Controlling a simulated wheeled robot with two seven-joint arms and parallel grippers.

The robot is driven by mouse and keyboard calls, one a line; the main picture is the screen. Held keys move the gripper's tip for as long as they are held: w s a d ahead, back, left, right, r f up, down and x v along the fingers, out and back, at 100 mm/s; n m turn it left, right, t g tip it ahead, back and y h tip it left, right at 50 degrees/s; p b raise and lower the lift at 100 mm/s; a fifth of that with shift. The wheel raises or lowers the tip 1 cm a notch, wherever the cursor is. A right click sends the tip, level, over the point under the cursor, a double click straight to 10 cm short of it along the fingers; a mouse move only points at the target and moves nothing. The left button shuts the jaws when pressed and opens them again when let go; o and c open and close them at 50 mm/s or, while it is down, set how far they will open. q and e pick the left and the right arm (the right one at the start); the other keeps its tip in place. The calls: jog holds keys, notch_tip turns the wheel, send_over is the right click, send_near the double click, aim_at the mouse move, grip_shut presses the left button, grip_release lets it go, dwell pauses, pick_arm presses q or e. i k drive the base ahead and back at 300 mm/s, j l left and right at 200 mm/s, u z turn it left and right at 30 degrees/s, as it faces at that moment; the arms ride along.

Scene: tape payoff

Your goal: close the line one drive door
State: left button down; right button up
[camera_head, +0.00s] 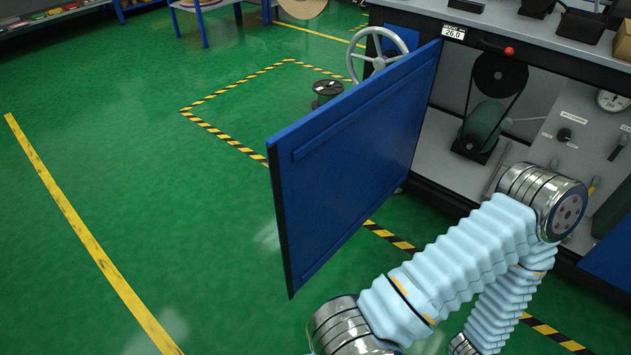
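The blue drive door (355,155) stands swung wide open, jutting out from the dark machine cabinet toward the left front. Its hinge side is at the cabinet, near the small "26.0" label. The open drive compartment (540,95) shows a black pulley with a belt, a green motor and a grey panel with a gauge. My arm, in a light blue ribbed sleeve, comes in at the lower right and passes in front of the compartment. Neither of my grippers shows, so whether one touches the door cannot be seen.
A grey handwheel (379,50) sits behind the door at the cabinet's side. A black spool (327,90) stands on the green floor inside yellow-black tape. A red-knobbed lever (508,51) sticks out under the cabinet top. The floor at left is clear.

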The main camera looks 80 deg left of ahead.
aim_at(331, 168)
jog(key=k+j+u, duration=0.25)
jog(key=k, duration=0.3)
jog(key=k+j+u, duration=0.25)
jog(key=k+j, duration=0.2)
jog(key=k+j+u, duration=0.1)
jog(key=j+u, duration=0.25)
jog(key=j, duration=1.4)
jog(key=u, duration=0.45)
